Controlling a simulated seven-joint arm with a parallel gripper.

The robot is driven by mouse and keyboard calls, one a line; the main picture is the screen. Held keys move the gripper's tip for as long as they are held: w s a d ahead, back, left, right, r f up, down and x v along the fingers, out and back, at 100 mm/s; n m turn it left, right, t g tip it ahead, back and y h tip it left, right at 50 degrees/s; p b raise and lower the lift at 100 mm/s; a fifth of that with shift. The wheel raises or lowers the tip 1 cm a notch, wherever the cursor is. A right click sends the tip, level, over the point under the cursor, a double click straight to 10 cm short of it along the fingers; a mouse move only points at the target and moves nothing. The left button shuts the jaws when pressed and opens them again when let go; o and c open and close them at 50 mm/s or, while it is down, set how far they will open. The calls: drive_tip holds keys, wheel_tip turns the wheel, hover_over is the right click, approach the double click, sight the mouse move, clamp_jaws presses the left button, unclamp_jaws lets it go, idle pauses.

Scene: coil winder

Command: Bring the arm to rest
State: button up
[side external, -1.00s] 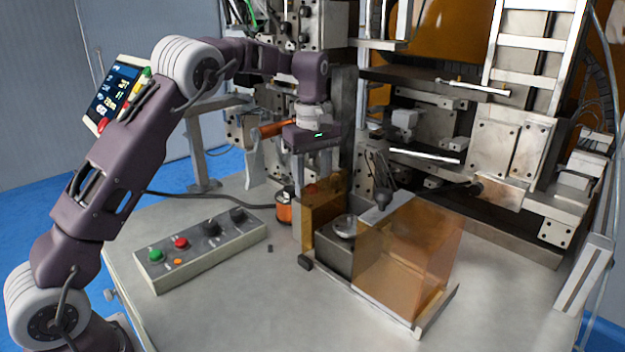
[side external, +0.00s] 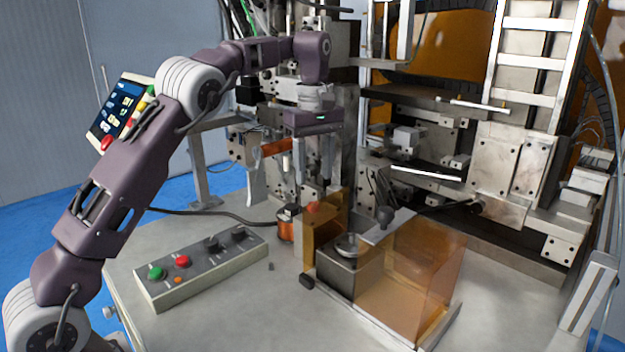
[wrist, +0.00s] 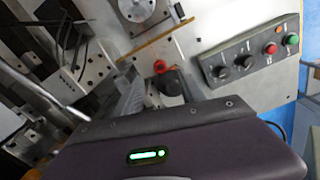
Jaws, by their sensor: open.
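My gripper (side external: 313,180) hangs with its fingers down in the side external view, left of the machine's metal column. Its fingers are apart, with nothing seen between them. It is above the amber-walled guard box (side external: 410,275) and a red knob (side external: 313,207) at that box's back left. My gripper's dark housing with a lit green light fills the bottom of the wrist view. The red knob (wrist: 160,66) shows just beyond it there. My arm reaches in from the left, bent at the elbow.
A control box (side external: 203,268) with green and red buttons and dark knobs lies on the table. An orange wire coil (side external: 287,224) stands behind it. The winder's metal frame (side external: 505,145) stands close behind and right. The table front (side external: 285,320) is clear.

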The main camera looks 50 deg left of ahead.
drive_tip(key=s+d+r+m+t, duration=0.2)
drive_tip(key=s+d+r+m, duration=0.15)
drive_tip(key=s, duration=0.55)
drive_tip(key=s+d+r+m+t, duration=0.15)
drive_tip(key=s+r+m, duration=0.3)
drive_tip(key=s, duration=0.45)
drive_tip(key=s+d+f+m+t, duration=0.1)
drive_tip(key=s+f+m, duration=0.2)
drive_tip(key=s, duration=0.5)
drive_tip(key=s+d+f+m+t, duration=0.1)
drive_tip(key=s+f+m, duration=0.3)
drive_tip(key=s, duration=0.4)
drive_tip(key=shift+s+d+f, duration=0.15)
drive_tip(key=shift+d+f, duration=0.35)
drive_tip(key=shift+d, duration=0.3)
